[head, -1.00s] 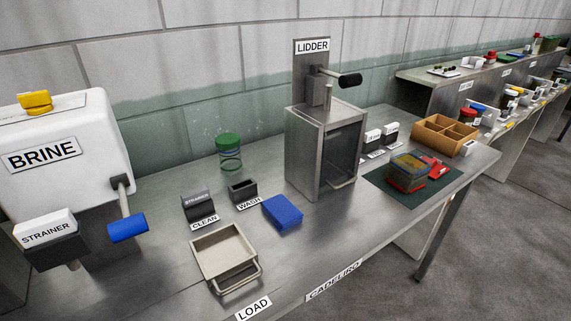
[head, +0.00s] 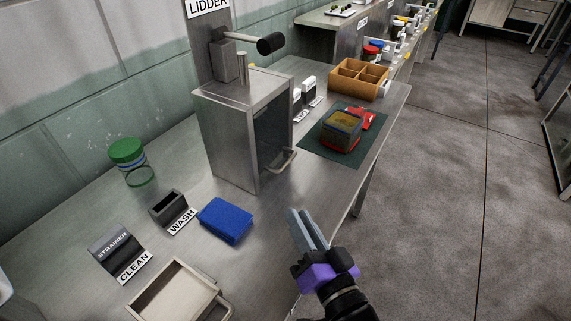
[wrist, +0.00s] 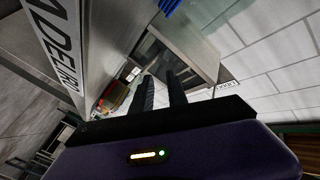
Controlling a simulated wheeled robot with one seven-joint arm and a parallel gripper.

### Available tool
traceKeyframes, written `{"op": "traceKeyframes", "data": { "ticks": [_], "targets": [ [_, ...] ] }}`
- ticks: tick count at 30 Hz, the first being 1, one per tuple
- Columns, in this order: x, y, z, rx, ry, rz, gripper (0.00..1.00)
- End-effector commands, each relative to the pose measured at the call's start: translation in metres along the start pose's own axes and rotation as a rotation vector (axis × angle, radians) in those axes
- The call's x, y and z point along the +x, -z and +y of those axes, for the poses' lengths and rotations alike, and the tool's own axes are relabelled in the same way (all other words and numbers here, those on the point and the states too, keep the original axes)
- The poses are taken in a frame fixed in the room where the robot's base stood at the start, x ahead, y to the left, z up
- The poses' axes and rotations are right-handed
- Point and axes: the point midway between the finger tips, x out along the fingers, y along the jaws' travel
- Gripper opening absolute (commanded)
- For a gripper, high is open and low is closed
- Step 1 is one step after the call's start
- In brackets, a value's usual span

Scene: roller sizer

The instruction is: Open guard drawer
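The lidder (head: 228,130) is a steel box on the bench with a lever on top. A dark see-through front panel (head: 272,125), which looks like the guard, sits flush in it. A pale bar handle (head: 283,162) is at the panel's foot. My gripper (head: 303,212) is in front of the lidder, below and right of the handle in the head view, apart from it. Its two fingers stand slightly apart with nothing between them. The wrist view shows the fingers (wrist: 158,80) with a gap, pointing toward the lidder (wrist: 185,45).
A blue sponge (head: 225,220) lies left of my gripper. A beige tray with a handle (head: 172,292) is at the near left. A green mat (head: 320,146) with a filled container (head: 342,130) lies right of the lidder. Open floor is to the right.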

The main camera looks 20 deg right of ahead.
Motion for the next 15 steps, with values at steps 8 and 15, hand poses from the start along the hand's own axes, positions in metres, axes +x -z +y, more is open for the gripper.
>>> {"op": "traceKeyframes", "data": {
  "ticks": [8, 15],
  "targets": [
    [0.067, 0.012, 0.006, 0.499, -0.127, 0.027, 0.19],
    [0.085, 0.015, 0.016, 0.750, -0.206, 0.071, 0.19]
  ]
}}
